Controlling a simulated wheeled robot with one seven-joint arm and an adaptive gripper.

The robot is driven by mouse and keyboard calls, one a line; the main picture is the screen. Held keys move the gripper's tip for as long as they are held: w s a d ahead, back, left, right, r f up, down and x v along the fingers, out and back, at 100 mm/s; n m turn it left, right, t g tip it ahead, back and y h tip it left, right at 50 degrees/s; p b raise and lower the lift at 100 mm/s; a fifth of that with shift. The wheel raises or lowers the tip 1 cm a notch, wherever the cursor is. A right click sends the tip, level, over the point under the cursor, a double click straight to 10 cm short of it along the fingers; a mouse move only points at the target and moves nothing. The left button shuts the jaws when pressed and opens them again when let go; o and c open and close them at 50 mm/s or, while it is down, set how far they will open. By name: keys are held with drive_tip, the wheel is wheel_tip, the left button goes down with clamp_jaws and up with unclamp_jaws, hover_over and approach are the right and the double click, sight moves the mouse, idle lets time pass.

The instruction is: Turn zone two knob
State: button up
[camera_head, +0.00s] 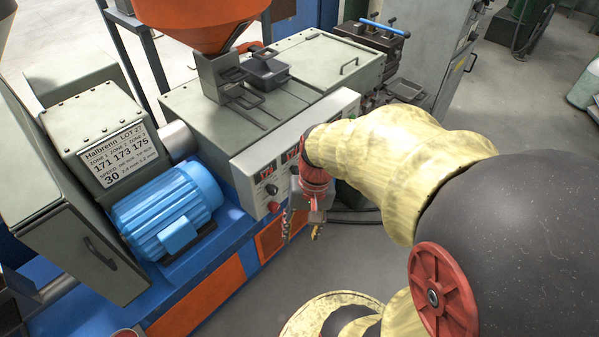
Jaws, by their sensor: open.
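The pale control panel (247,163) runs along the front of the grey-green machine. At its left end it has a lit red display (266,171), a dark knob (271,189) below that, and a red button (273,206) lower down. Another red display shows partly, to the right. My gripper (302,230) is open and empty, pointing down in front of the panel, right of the dark knob. My wrist and gripper hide the panel's middle, so I cannot make out which knob is zone two, or whether the gripper touches the panel.
A label plate (121,159) reads zones 171, 173, 175 and speed 30. A blue motor (168,212) sits on the blue base to the left. An orange hopper (200,22) stands above the machine. Open floor (300,275) lies in front.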

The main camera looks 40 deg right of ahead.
wheel_tip(320, 180, down, 9)
drive_tip(key=m+t+y, duration=0.1)
drive_tip(key=m+y, duration=0.5)
drive_tip(key=m, duration=0.3)
drive_tip(key=m+t+h, duration=0.6)
drive_tip(key=m+t, duration=1.1)
drive_tip(key=m, duration=0.9)
approach(295, 170)
drive_tip(key=d+f, duration=0.1)
drive_tip(key=shift+w+a+b, duration=0.15)
drive_tip(key=shift+w+b, duration=0.45)
drive_tip(key=shift+w, duration=1.5)
drive_tip(key=shift+w+a+b, duration=0.15)
drive_tip(key=shift+w+b, duration=0.4)
drive_tip(key=shift+w, duration=1.55)
drive_tip(key=shift+c, duration=0.2)
drive_tip(key=c, duration=1.1)
drive_tip(key=shift+n, duration=0.4)
